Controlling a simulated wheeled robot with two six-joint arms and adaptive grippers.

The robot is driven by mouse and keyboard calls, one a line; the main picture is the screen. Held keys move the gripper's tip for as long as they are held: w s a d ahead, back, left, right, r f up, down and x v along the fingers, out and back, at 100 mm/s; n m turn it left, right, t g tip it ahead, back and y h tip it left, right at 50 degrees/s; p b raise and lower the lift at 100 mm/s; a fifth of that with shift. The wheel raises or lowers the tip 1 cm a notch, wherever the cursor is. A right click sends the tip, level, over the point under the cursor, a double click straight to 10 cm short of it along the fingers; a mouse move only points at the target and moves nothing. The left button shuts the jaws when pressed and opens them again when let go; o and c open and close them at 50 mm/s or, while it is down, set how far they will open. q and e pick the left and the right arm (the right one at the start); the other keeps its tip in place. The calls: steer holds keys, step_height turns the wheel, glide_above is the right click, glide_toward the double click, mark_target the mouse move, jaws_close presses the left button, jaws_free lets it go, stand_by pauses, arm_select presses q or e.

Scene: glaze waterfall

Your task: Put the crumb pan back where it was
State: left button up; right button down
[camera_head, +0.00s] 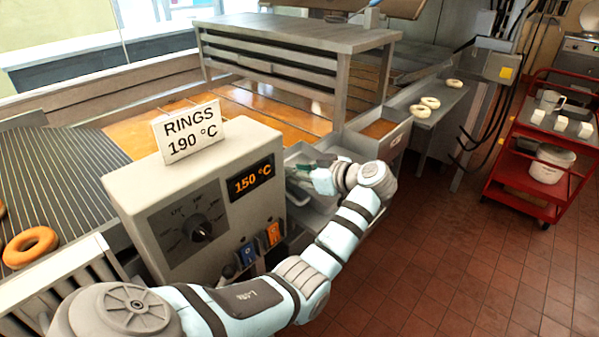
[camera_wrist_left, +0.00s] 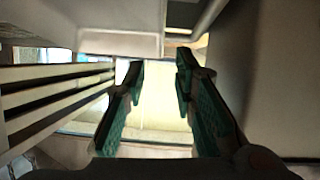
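My left arm reaches past the control box, and its gripper (camera_head: 304,169) is low at the box's right side, over grey metal trays. In the left wrist view the left gripper (camera_wrist_left: 160,75) shows two green-padded fingers standing apart, with nothing clearly held between them. A grey metal tray (camera_head: 322,217), which may be the crumb pan, shows beside and below the gripper, partly hidden by my arm. I cannot tell for sure which tray is the pan. A pale, smooth edge (camera_wrist_left: 120,42) lies beyond the fingertips in the wrist view. My right gripper is not in view.
The control box (camera_head: 200,190) carries a dial, a 150 °C display and a sign (camera_head: 188,131) reading "RINGS 190 °C". Orange oil (camera_head: 250,105) lies behind it. A red cart (camera_head: 545,150) stands at the right. The tiled floor (camera_head: 450,250) between is clear.

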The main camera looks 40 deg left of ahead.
arm_select(q)
steer(key=b+v, duration=0.1)
steer(key=v, duration=1.1)
steer(key=shift+a, duration=0.1)
steer(key=shift+r, duration=0.1)
